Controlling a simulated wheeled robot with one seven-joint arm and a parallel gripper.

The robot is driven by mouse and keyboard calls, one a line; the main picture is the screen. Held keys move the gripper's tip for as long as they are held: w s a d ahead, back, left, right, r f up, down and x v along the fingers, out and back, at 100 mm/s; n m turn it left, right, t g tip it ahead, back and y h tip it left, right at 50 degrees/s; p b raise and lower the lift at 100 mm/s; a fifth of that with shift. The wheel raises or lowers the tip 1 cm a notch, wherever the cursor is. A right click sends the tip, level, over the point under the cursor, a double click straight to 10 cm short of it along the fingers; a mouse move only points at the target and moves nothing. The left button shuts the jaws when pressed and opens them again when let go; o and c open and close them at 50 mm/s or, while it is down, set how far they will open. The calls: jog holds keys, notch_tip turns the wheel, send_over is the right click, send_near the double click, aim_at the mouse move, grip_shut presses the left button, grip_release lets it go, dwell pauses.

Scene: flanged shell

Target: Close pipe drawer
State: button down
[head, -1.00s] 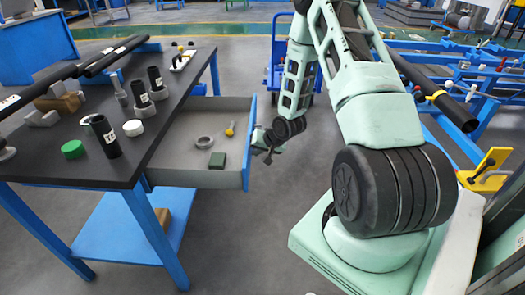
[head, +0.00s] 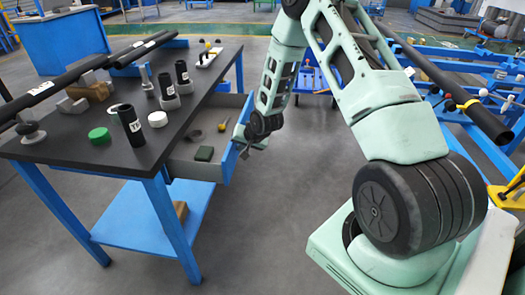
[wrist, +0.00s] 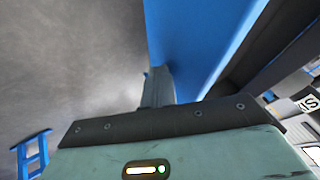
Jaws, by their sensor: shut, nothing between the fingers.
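The drawer (head: 184,171) under the black-topped workbench (head: 70,138) is partly open. Its blue front panel (head: 236,140) faces right, toward my arm. In the wrist view the blue panel (wrist: 195,45) rises just beyond the gripper (wrist: 158,90).
On the bench stand black pipes (head: 131,124), a green cap (head: 99,135) and a white ring (head: 157,119). Long pipes lie at its back left. A blue frame with a long pipe (head: 480,120) stands at the right. The floor in front of the bench is clear.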

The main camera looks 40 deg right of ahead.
jog(key=w+a, duration=0.3)
jog(key=w+a+b, duration=0.1)
jog(key=w+a, duration=0.2)
jog(key=w, duration=0.1)
jog(key=w+a+b, duration=0.1)
jog(key=w+a, duration=0.2)
jog(key=shift+w+a, duration=0.1)
jog(key=shift+w, duration=0.3)
